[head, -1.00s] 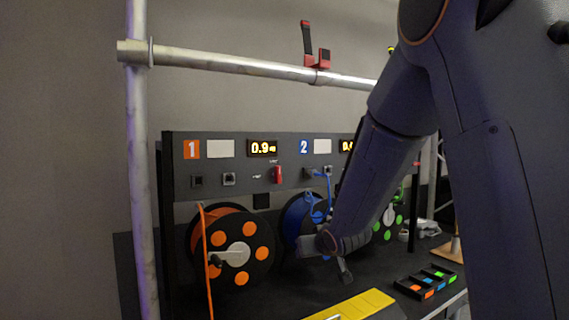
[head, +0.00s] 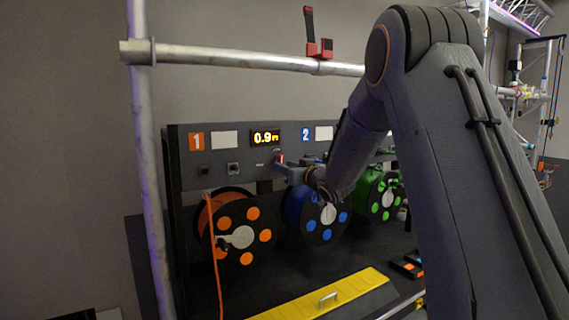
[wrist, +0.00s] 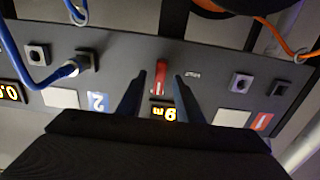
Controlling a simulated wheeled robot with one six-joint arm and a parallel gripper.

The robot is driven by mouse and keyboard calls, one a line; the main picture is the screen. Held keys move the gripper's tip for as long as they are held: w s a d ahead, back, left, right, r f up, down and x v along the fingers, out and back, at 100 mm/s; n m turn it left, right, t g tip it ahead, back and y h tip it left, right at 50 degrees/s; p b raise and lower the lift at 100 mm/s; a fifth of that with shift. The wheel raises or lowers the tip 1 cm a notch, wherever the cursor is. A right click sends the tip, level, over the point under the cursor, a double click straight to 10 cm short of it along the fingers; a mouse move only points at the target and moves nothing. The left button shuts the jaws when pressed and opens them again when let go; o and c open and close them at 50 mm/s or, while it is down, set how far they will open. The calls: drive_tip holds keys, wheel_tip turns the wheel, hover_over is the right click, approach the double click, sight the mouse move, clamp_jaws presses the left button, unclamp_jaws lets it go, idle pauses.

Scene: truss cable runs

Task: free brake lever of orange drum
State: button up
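The orange drum (head: 236,237) stands at the left of the rack, with orange cable hanging over its front. A red lever (head: 280,159) sits on the panel above it, beside the 0.9 m display. It also shows upright in the wrist view (wrist: 158,78), which sees the panel upside down. My gripper (head: 284,168) is at the panel by the lever. In the wrist view my gripper (wrist: 159,78) is open, with one finger on each side of the red lever. I cannot tell whether either finger touches it.
The panel (head: 215,170) carries sockets and number plates. A blue drum (head: 318,215) and a green drum (head: 380,198) stand to the right. A blue cable (wrist: 35,85) is plugged in beside my gripper. A truss pole (head: 145,180) rises at the left; a yellow cover (head: 345,290) lies in front.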

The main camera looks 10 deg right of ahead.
drive_tip(key=shift+w+a, duration=0.2)
drive_tip(key=shift+w, duration=0.45)
clamp_jaws()
drive_tip(key=shift+f+n+b, duration=0.1)
drive_tip(key=shift+n+b, duration=0.3)
drive_tip(key=shift+b, duration=0.05)
drive_tip(key=n+b, duration=1.7)
drive_tip(key=b, duration=0.3)
drive_tip(key=shift+a+b, duration=0.1)
drive_tip(key=shift+b, duration=0.25)
